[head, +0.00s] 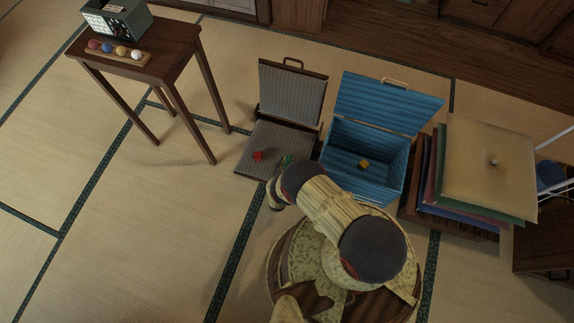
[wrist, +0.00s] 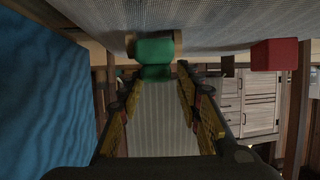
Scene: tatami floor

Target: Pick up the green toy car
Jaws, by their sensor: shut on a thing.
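The green toy car (head: 287,159) shows as a small green shape over the right part of the open grey-lined case (head: 272,138), partly hidden by my arm. In the wrist view the green car (wrist: 155,48) is at the tips of my gripper (wrist: 156,74), whose fingers are shut on it. In the head view my gripper (head: 281,168) is mostly hidden by my wrist. Whether the car still touches the case's lining is hard to tell.
A red block (head: 258,156) lies in the grey case, left of the car. An open blue box (head: 338,151) with a yellow block (head: 363,164) inside stands right. Stacked cushions (head: 485,165) are farther right. A small wooden table (head: 160,61) stands at left. The tatami at left front is clear.

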